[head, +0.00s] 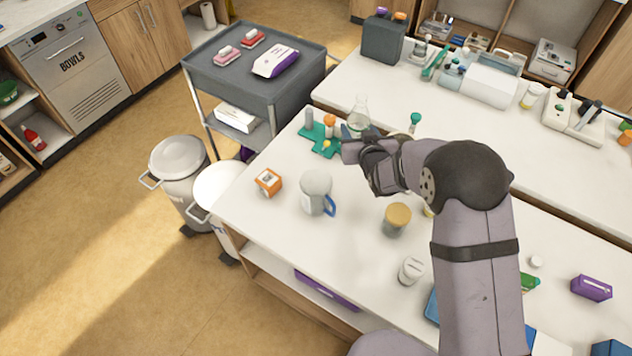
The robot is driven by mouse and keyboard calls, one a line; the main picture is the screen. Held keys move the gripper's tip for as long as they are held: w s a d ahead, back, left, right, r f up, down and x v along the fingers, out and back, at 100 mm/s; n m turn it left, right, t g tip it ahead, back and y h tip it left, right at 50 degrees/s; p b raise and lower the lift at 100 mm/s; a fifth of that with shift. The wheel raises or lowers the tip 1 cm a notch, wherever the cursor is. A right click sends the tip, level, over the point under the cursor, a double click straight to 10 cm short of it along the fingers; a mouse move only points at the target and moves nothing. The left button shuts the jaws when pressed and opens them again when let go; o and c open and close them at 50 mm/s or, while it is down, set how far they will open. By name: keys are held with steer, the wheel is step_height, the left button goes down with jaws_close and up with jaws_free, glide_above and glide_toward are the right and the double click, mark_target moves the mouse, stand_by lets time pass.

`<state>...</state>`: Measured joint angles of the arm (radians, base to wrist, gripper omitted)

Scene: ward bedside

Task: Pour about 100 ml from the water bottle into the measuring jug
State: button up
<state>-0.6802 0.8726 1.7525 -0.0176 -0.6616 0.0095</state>
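The measuring jug (315,188) is a pale, translucent jug with a blue handle at its lower right. It stands upright near the left edge of the white table. A clear, narrow-necked vessel (359,112) that may be the water bottle stands behind the jug, beside a green mat (322,140). Its lower part is partly hidden, and I cannot make out the water level. My gripper (354,151) is just in front of this vessel, to the upper right of the jug. The fingers are small and seen side-on, so I cannot tell whether they are open, or whether they touch anything.
An orange box (268,182) stands left of the jug. A jar with a tan lid (397,218) and a small white container (411,270) stand to the right and front.

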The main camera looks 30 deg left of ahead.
steer(key=shift+s+a+n+g+y+b, duration=0.55)
steer(key=shift+a+n+g+y+b, duration=0.55)
steer(key=shift+a+n+g+y, duration=1.75)
step_height(320, 180, down, 7)
steer(key=d+n+g+b, duration=0.1)
steer(key=d+n+g, duration=0.1)
steer(key=n+g, duration=0.3)
steer(key=shift+s+d+r+h, duration=0.15)
steer(key=shift+s+d+h, duration=0.2)
steer(key=shift+d, duration=0.05)
